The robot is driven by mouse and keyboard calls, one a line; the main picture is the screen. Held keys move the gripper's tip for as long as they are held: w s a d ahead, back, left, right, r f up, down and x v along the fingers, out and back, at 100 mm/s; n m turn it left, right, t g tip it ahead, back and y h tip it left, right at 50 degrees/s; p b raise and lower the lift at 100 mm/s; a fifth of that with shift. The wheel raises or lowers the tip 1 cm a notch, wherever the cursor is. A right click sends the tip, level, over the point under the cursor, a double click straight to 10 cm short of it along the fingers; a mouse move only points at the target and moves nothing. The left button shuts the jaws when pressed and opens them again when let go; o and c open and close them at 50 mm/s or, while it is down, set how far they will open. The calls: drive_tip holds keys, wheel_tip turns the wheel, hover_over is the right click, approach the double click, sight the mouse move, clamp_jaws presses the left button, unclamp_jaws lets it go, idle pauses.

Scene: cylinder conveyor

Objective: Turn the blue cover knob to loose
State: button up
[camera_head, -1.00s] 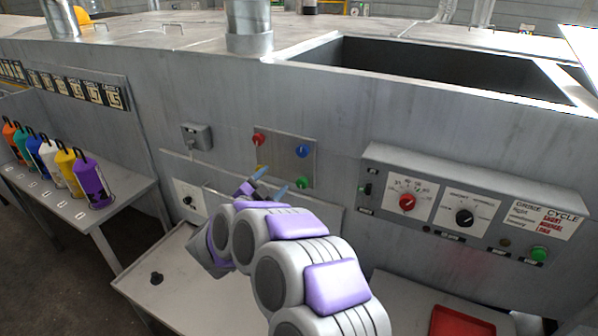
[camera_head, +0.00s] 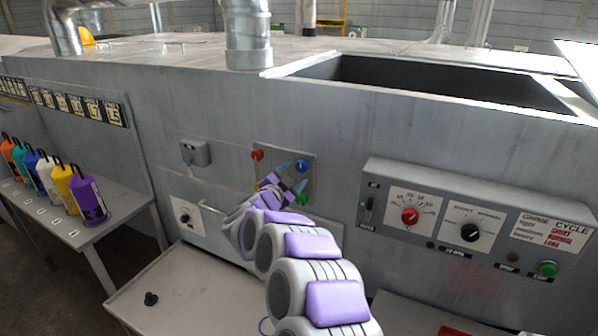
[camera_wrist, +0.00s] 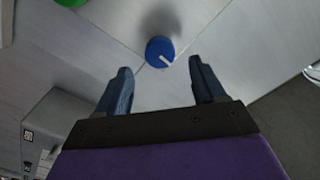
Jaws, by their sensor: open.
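The blue knob (camera_head: 302,166) is at the upper right of a small grey cover plate (camera_head: 273,161) on the machine front. In the wrist view the blue knob (camera_wrist: 160,51) has a white mark pointing down and right. My gripper (camera_head: 291,174) is in front of the plate in the head view. In the wrist view my gripper (camera_wrist: 158,85) is open and empty. The knob is just beyond the fingertips, between their lines, slightly nearer the right finger. It looks clear of both fingers.
A red knob (camera_head: 257,155) and a green knob (camera_head: 304,199) are on the same plate; the green one also shows in the wrist view (camera_wrist: 70,2). A control box (camera_head: 474,222) juts out to the right. A white table (camera_head: 185,285) stands below.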

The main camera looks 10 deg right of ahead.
sight(301, 168)
drive_tip(key=x, duration=0.3)
drive_tip(key=shift+w+d+f, duration=0.1)
drive_tip(key=shift+w+f, duration=0.05)
drive_tip(key=shift+w, duration=0.05)
drive_tip(key=shift+x, duration=0.8)
drive_tip(key=c, duration=1)
drive_tip(key=shift+c, duration=0.3)
